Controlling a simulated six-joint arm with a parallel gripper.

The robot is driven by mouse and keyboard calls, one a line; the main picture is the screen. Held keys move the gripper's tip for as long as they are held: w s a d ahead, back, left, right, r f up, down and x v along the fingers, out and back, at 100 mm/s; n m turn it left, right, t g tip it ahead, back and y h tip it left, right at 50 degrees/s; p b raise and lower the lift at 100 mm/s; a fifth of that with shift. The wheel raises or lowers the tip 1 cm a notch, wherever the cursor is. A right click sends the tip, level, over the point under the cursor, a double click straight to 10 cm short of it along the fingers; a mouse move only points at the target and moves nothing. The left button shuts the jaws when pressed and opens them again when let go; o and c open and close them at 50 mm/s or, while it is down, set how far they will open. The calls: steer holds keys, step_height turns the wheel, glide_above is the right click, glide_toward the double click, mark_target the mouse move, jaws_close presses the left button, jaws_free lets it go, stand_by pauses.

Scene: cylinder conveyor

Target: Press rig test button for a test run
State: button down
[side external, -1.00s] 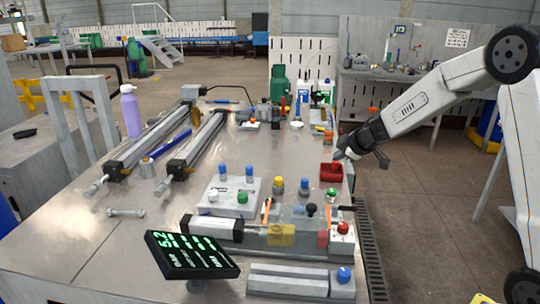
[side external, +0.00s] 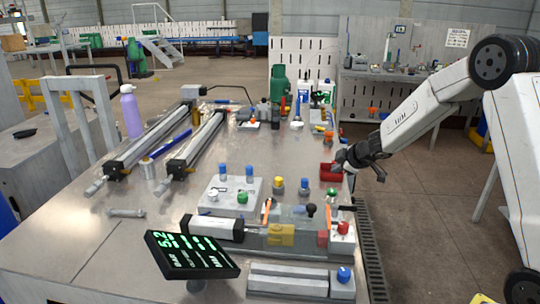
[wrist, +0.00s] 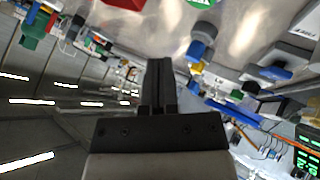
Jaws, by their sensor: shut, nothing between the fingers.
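Several push buttons stand on the metal bench; I cannot read which one is labelled rig test. A red button (side external: 343,227) tops a white box at the right end of the clamp rig (side external: 281,234). A blue button (side external: 344,274) sits on a grey block at the front right. A green button (side external: 331,192) stands behind the rig, and another green button (side external: 242,197) is on a grey box. My gripper (side external: 341,163) is at the bench's right edge, beside the red bin, above the buttons' level. Its fingers (wrist: 157,75) are together and empty in the wrist view.
A red bin (side external: 331,172) lies close to my fingertips. A black display (side external: 192,255) with green digits stands at the front. Two linear actuators (side external: 195,145) and a purple bottle (side external: 131,112) occupy the left. The bench's front left is mostly clear.

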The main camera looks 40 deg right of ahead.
mark_target(334, 191)
steer(key=shift+f, duration=2.35)
steer(key=shift+f, duration=0.9)
stand_by(1.7)
steer(key=shift+r, duration=3.4)
